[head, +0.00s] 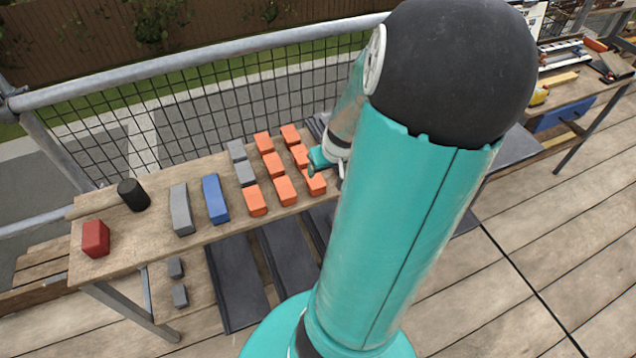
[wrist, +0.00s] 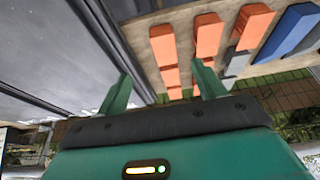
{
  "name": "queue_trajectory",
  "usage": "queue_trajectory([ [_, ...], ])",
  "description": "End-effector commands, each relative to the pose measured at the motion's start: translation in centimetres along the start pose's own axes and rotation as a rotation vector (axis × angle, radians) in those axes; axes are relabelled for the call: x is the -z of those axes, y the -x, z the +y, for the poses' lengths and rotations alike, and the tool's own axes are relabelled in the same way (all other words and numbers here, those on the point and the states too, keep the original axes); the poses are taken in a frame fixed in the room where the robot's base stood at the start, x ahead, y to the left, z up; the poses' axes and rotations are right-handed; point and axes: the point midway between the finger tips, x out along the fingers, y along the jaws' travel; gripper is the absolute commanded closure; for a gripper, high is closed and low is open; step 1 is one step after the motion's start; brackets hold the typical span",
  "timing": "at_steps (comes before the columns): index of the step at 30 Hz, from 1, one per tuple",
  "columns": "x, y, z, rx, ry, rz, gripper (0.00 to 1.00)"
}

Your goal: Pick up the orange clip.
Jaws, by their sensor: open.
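Several orange clips (head: 285,190) lie in a grid on the wooden bench, some in a front row and others behind. In the wrist view, orange clips (wrist: 163,45) show beyond the fingers, with one column roughly in line with the gap between them. My gripper (wrist: 161,72) is open, with nothing visible between its two green fingers. In the head view, its teal end (head: 318,160) is at the right side of the orange group, close to the rightmost clips. My arm hides part of the gripper and the bench behind it. I cannot tell which single clip is meant.
Grey blocks (head: 240,160), a blue bar (head: 215,199), a grey bar (head: 181,210), a black cylinder (head: 133,195) and a red block (head: 96,238) share the bench (head: 150,240). A mesh railing (head: 210,120) runs behind. Dark panels (head: 238,280) lie below the front edge.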

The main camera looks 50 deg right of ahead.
Motion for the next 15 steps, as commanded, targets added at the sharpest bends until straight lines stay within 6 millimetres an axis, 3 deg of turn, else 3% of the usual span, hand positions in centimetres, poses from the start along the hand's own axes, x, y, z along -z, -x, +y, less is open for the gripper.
queue_trajectory([
  [15, 0.1, -4.4, -0.2, 0.004, 0.002, 0.0, 0.31],
])
